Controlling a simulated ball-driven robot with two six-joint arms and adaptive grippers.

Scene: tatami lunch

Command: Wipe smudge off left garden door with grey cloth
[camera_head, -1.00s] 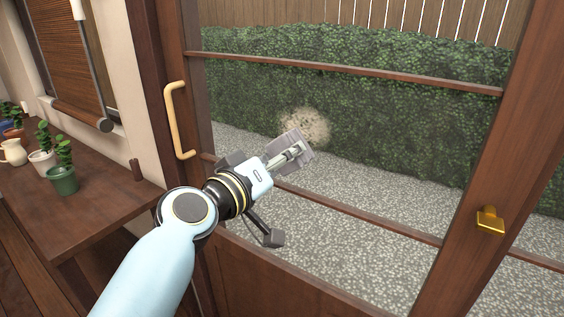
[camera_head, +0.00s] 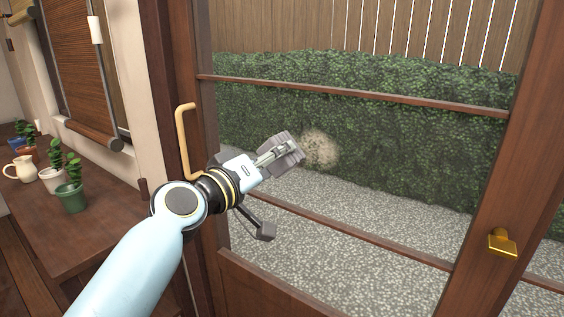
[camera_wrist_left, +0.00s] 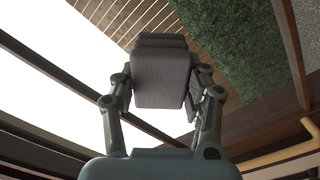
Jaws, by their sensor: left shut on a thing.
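The left garden door (camera_head: 360,101) is a brown wooden frame with large glass panes. A tan, blotchy smudge (camera_head: 321,150) shows on its glass, in front of the hedge. My left gripper (camera_head: 290,150) is shut on the folded grey cloth (camera_wrist_left: 161,78), which fills the space between the fingers in the left wrist view. In the head view the cloth is just left of the smudge. I cannot tell whether it touches the glass. My right gripper is in neither view.
A wooden counter (camera_head: 110,215) at the left holds a green potted plant (camera_head: 70,197), a cream jug (camera_head: 21,169) and other pots.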

